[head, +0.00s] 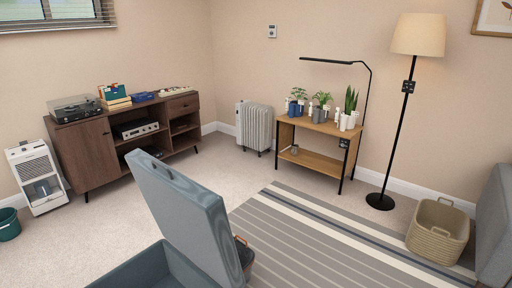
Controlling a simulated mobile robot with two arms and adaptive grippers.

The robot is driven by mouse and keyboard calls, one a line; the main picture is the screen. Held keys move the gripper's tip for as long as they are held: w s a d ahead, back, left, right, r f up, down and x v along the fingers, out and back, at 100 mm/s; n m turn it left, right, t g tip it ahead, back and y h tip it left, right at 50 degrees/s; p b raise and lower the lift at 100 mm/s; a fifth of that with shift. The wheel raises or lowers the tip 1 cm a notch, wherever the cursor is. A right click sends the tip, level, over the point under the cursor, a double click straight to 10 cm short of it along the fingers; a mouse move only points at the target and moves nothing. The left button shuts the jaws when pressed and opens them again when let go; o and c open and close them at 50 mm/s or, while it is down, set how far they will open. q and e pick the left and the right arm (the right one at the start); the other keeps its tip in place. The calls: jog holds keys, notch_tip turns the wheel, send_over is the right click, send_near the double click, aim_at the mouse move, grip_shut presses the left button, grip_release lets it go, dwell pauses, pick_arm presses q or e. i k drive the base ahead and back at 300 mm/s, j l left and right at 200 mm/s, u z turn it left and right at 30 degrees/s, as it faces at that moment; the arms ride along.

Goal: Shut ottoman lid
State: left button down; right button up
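The ottoman is blue-grey and stands at the bottom of the head view, left of centre. Its lid (186,218) is raised and tilted, standing up from the box. The box (136,272) is open at the top, and its lower part is cut off by the picture's bottom edge. Neither of my grippers shows in this view.
Behind the ottoman lid stands a basket (243,255), partly hidden. A striped rug (330,243) lies to the right. A wooden sideboard (90,160), plant table (313,132), floor lamp (404,110) and wicker basket (438,232) stand further off. Carpet is clear between sideboard and ottoman.

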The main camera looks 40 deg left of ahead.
aim_at(193, 217)
jog(key=i+u, duration=0.1)
jog(key=i, duration=0.5)
jog(key=i+l+u, duration=0.15)
jog(key=i, duration=0.45)
jog(key=i+l+u, duration=0.1)
jog(key=i, duration=0.45)
jog(key=l, duration=0.1)
